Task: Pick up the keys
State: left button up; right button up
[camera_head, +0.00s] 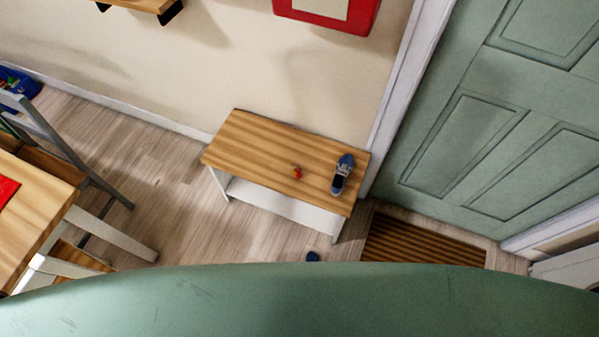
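A small red object (297,172), which may be the keys, lies on the wooden top of a low bench (250,143) against the wall. It is too small to tell its exact shape. A blue and grey shoe (342,174) sits on the same bench top, just right of the red object. Neither of my grippers shows in the head view.
A green panelled door (470,130) is right of the bench, with a brown striped doormat (422,241) before it. A dark blue item (313,256) lies on the floor in front of the bench. A wooden table (30,215) and chair (75,150) stand at left. Floor between is clear.

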aim_at(297, 171)
jog(key=k+l, duration=0.1)
jog(key=l, duration=1)
jog(key=k+l, duration=0.15)
jog(key=l, duration=1)
jog(key=k, duration=0.05)
